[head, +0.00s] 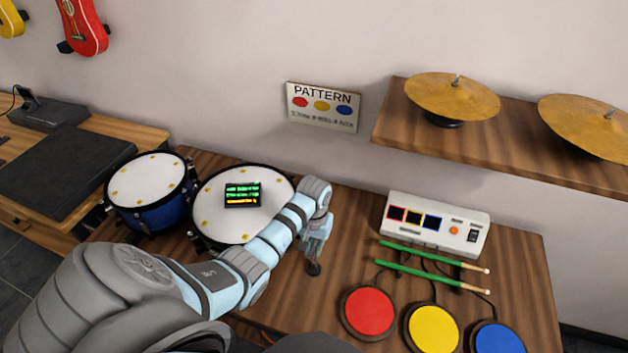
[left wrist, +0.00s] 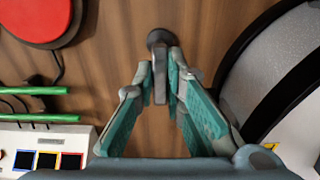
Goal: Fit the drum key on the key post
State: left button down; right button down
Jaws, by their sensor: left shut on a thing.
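My left gripper (head: 315,250) reaches over the wooden table, just right of the larger drum, with its fingers pointing down. In the left wrist view its teal-padded fingers (left wrist: 166,75) close at the tips on a narrow grey piece, which I take to be the drum key (left wrist: 160,85). A small dark round piece (left wrist: 159,38) shows right at the fingertips. It also shows under the gripper in the head view (head: 314,269). I cannot tell whether it is the key post's base or part of the key, nor whether key and post touch. My right gripper is not in view.
The larger drum (head: 217,218) with a small display on its head stands left of the gripper. A blue drum (head: 146,198) is beyond it. Red (head: 369,311), yellow (head: 433,330) and blue pads, green sticks (head: 425,266) and a white control box (head: 436,223) are on the right.

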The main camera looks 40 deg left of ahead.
pick_arm(q)
jog(key=shift+f+b, duration=0.75)
jog(key=shift+f, duration=0.85)
dwell(0.4)
jog(key=shift+r, duration=0.1)
dwell(0.3)
jog(key=shift+r+p, duration=0.1)
jog(key=shift+p, duration=0.4)
jog(key=c, duration=1.6)
grip_release()
notch_tip(320, 180, up, 12)
